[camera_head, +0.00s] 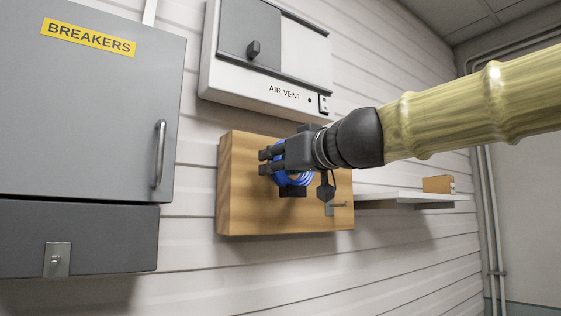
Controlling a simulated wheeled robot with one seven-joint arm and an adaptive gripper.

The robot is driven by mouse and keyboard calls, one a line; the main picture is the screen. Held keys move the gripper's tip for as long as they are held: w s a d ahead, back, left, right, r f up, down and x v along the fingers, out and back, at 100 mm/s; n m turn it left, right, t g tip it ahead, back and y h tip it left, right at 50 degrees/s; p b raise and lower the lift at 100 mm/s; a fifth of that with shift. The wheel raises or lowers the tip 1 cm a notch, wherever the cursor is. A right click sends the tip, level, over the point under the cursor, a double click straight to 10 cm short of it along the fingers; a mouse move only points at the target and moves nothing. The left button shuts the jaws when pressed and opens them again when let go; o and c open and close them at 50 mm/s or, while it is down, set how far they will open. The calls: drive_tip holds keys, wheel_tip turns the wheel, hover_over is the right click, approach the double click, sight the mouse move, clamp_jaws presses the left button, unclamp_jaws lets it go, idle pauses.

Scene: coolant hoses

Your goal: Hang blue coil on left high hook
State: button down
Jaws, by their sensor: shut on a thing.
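A blue coil (283,180) shows in the head view, in front of a wooden board (245,205) on the wall. My gripper (266,161) is shut on the coil, and its fingers hide part of it. My gripper comes in from the right and covers the upper middle of the board. A small metal hook (338,206) sticks out at the board's lower right. No left high hook can be made out; that part of the board is partly behind my gripper. Whether the coil touches the board or a hook cannot be told.
A grey breaker box (100,130) with a handle stands out at the left. An air vent box (262,92) is just above the board. A shelf (410,197) with a small brown box (438,184) is at the right. The wall below the board is bare.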

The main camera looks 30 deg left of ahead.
drive_tip(key=shift+w+a+f+b, duration=0.3)
drive_tip(key=shift+a+f, duration=0.1)
drive_tip(key=shift+a, duration=0.2)
drive_tip(key=shift+w+a+f+b, duration=0.25)
drive_tip(key=shift+a+f, duration=0.1)
drive_tip(key=shift+a, duration=0.25)
idle(0.5)
drive_tip(key=c, duration=1.1)
unclamp_jaws()
drive_tip(key=shift+s+a, duration=0.1)
drive_tip(key=shift+o, duration=1.4)
drive_tip(key=shift+f, duration=0.1)
drive_tip(key=shift+c, duration=0.4)
